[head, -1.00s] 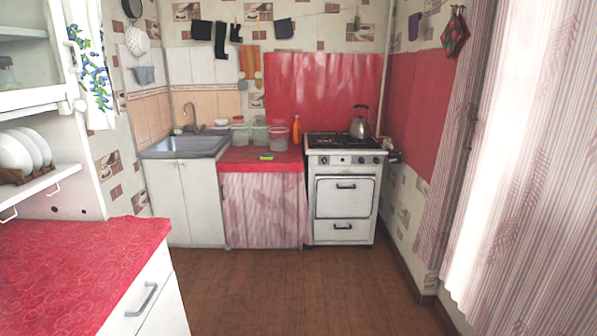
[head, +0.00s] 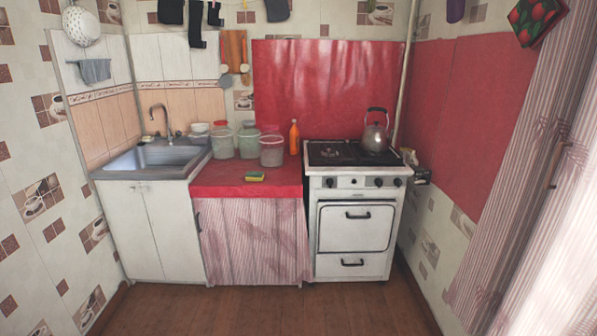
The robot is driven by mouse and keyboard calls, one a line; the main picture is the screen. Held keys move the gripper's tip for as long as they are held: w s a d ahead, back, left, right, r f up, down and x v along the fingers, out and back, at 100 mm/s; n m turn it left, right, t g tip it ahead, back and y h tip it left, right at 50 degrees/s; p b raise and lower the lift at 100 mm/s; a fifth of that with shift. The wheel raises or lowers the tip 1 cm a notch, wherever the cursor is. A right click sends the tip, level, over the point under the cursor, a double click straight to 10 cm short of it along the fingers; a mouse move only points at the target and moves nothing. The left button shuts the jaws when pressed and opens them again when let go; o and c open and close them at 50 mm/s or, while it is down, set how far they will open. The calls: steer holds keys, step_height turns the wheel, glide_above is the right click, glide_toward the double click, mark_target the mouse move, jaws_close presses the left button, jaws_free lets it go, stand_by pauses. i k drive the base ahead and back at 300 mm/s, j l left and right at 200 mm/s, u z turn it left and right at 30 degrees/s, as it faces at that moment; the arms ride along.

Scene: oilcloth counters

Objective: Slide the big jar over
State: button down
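Several jars stand together at the back of the red oilcloth counter (head: 225,184), between the sink and the stove. A clear jar with a red lid (head: 222,142) is at the left. A greenish jar (head: 249,141) stands in the middle, toward the back. A clear greyish jar (head: 271,151) stands at the right, nearer the front. They look close in size, and I cannot tell which is the big jar. My gripper is not in view.
A yellow-green sponge (head: 255,177) lies near the counter's front. An orange bottle (head: 294,137) stands right of the jars. The sink (head: 155,158) is left, the stove (head: 352,210) with a kettle (head: 375,135) right. The brown floor ahead is clear.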

mark_target(271, 143)
steer(key=i, duration=2.75)
steer(key=i+l+u, duration=0.1)
steer(key=i, duration=1.3)
